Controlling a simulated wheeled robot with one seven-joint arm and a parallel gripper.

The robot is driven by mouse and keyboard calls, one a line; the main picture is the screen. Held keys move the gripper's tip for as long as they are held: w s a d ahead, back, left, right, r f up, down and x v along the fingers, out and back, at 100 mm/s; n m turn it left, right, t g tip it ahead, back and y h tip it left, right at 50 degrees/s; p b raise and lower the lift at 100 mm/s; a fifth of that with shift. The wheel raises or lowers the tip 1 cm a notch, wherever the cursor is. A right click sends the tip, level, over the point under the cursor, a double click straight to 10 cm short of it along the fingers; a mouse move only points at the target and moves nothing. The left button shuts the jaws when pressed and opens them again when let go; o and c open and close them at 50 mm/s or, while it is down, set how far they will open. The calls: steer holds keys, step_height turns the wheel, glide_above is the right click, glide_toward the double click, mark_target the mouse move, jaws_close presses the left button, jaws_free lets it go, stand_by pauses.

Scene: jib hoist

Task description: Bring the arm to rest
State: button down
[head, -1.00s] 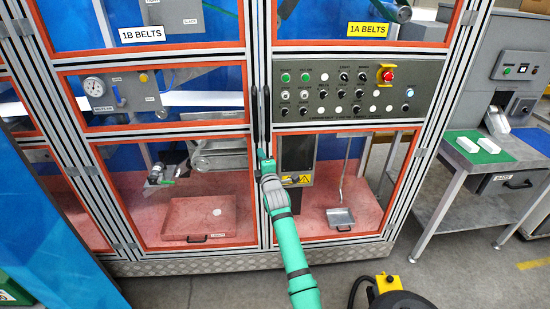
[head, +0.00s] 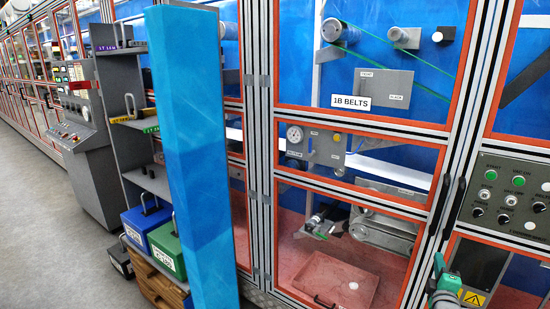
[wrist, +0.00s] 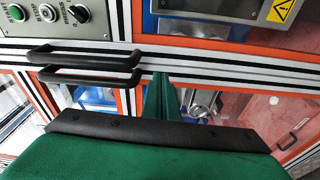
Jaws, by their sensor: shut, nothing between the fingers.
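My gripper (head: 439,264) shows at the lower right of the head view, in front of the frame post between the 1B belts bay and the control panel. Most of my arm is out of that view. In the wrist view my green gripper fingers (wrist: 162,97) are together with nothing between them. They point at the silver frame, beside the ends of two black door handles (wrist: 88,66). I cannot tell whether the fingertips touch the frame or a handle.
The control panel (head: 508,197) is at the right. A blue upright panel (head: 190,150) stands in front of the cabinet. Left of it is a grey shelf rack (head: 118,95) with a blue bin (head: 146,225) and a green bin (head: 166,246). Grey floor (head: 50,215) is open at the left.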

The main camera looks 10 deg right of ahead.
steer(key=w+a+f+m+t+y, duration=0.15)
steer(key=a+f, duration=0.35)
steer(key=a, duration=0.7)
steer(key=w+a+f+m+y, duration=0.15)
steer(key=a+f, duration=0.35)
steer(key=a, duration=0.6)
steer(key=s+a+f+m+y, duration=0.1)
steer(key=s+a+f+m, duration=0.3)
steer(key=a, duration=0.7)
steer(key=s+a+f+m, duration=0.1)
steer(key=s+a+f, duration=0.4)
steer(key=a, duration=0.6)
steer(key=s+a+f+m+y, duration=0.1)
steer(key=s+a+m, duration=0.1)
steer(key=s+a, duration=0.65)
steer(key=s+a+f+m+y, duration=0.15)
steer(key=s+a, duration=0.45)
steer(key=s, duration=0.6)
steer(key=s+r+y, duration=0.1)
steer(key=s+r, duration=0.3)
steer(key=s, duration=0.6)
steer(key=s+a+r+g+y, duration=0.1)
steer(key=s+r, duration=0.3)
steer(key=s, duration=0.6)
steer(key=shift+s+a+r+n+y, duration=0.3)
steer(key=shift+n+y, duration=0.05)
steer(key=shift+y, duration=0.2)
steer(key=shift+g, duration=0.25)
